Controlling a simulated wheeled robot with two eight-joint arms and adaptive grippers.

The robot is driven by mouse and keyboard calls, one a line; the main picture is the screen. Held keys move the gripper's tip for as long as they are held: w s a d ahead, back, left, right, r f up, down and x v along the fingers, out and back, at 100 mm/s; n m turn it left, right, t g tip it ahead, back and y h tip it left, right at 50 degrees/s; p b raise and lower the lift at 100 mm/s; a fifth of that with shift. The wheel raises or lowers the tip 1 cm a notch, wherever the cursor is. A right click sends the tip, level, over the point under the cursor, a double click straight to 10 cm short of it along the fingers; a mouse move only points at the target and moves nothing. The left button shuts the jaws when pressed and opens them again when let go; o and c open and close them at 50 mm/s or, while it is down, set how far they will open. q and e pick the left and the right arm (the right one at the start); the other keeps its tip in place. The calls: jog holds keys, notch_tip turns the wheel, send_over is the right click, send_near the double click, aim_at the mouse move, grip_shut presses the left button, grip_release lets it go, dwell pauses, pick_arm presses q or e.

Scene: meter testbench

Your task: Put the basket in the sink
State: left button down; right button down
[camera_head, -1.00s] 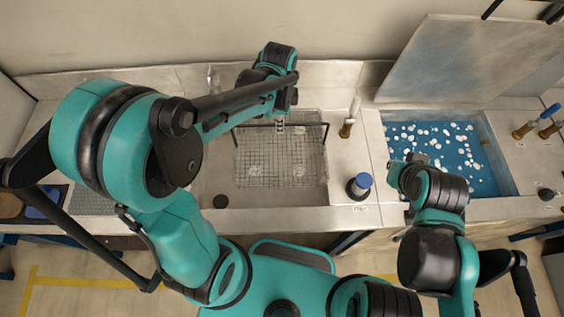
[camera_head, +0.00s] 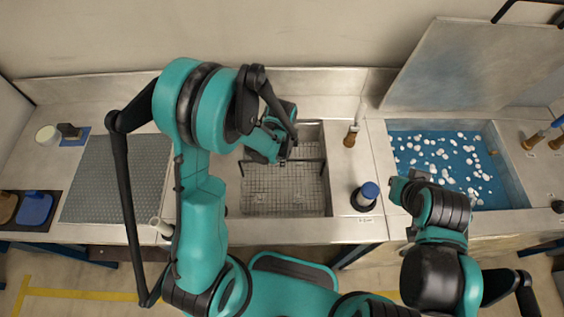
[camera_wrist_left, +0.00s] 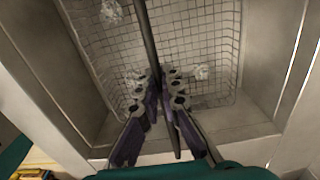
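The wire basket (camera_head: 285,185) sits in the steel sink (camera_head: 328,190), inside its walls. Its dark handle bar (camera_head: 308,161) stands up across it and also runs down the middle of the left wrist view (camera_wrist_left: 146,32). My left gripper (camera_wrist_left: 158,84) has a finger on each side of this bar and looks shut on it. In the head view the left gripper (camera_head: 284,156) is over the basket's upper part and partly hidden by its own arm. My right gripper (camera_head: 402,182) hangs by the blue basin; its fingers are too unclear to tell.
A blue basin (camera_head: 405,140) with many white pieces is to the right, with a raised metal lid (camera_head: 470,65) behind it. A blue-topped bottle (camera_head: 367,195) and a brass tap (camera_head: 351,137) stand between sink and basin. A grey mat (camera_head: 115,180) lies left.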

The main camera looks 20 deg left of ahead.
pick_arm(q)
jog(key=shift+f, duration=0.45)
jog(key=shift+f, duration=0.1)
jog(key=c, duration=1.7)
grip_release()
